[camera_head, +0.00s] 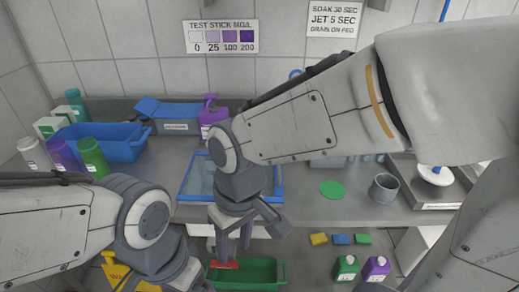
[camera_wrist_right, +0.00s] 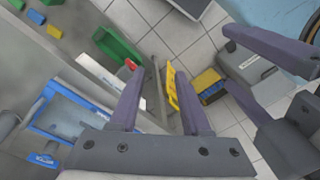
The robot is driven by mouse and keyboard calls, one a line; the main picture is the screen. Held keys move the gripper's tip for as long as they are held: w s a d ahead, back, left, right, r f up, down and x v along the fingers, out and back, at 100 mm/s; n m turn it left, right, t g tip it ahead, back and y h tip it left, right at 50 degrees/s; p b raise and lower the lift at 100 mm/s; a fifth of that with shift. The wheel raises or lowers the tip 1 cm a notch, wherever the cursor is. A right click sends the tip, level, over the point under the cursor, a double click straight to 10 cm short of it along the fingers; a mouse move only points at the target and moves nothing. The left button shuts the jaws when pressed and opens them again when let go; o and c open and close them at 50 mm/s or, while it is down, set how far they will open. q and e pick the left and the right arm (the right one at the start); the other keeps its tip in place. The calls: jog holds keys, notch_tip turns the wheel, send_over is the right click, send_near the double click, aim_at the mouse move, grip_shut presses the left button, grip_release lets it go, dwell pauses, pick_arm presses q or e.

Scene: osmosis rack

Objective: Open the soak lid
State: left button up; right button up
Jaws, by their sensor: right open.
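A blue-rimmed soak basin (camera_head: 190,180) is set in the grey counter, partly hidden behind my right arm. The right wrist view shows its blue rim and pale inside (camera_wrist_right: 75,115). I cannot clearly tell a separate lid on it. My right gripper (camera_head: 235,243) points down in front of the counter, above the green tray. Its fingers (camera_wrist_right: 157,88) are apart with nothing between them. My left gripper is mostly cut off at the bottom of the head view. Its two spread, empty fingers show at the right of the wrist view (camera_wrist_right: 245,65).
A green tray (camera_head: 270,272) with a red item (camera_head: 224,265) lies below the counter edge. A blue bin (camera_head: 115,145), bottles, a purple spray bottle (camera_head: 212,115) and a labelled grey box (camera_head: 177,128) stand at back left. A grey cup (camera_head: 384,188) stands right.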

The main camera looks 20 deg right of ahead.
jog(key=w+d+r+m+p, duration=0.1)
jog(key=w+d+r+m, duration=0.1)
jog(key=w, duration=0.5)
jog(key=w+d+r+m+p, duration=0.1)
jog(key=w+r, duration=0.1)
jog(key=w, duration=0.4)
jog(key=w+d+m+p, duration=0.3)
jog(key=w+d+m, duration=0.1)
jog(key=w+d, duration=0.85)
jog(key=w+d+f+m+y, duration=0.1)
jog(key=w+d+f+m, duration=0.1)
jog(key=w+d, duration=0.35)
jog(key=shift+t, duration=0.3)
jog(key=f, duration=0.3)
jog(key=a+f+p, duration=0.1)
jog(key=f, duration=0.2)
jog(key=f+p, duration=0.1)
jog(key=f, duration=0.2)
jog(key=shift+s+a+f, duration=0.1)
jog(key=shift+s+a, duration=0.15)
grip_shut()
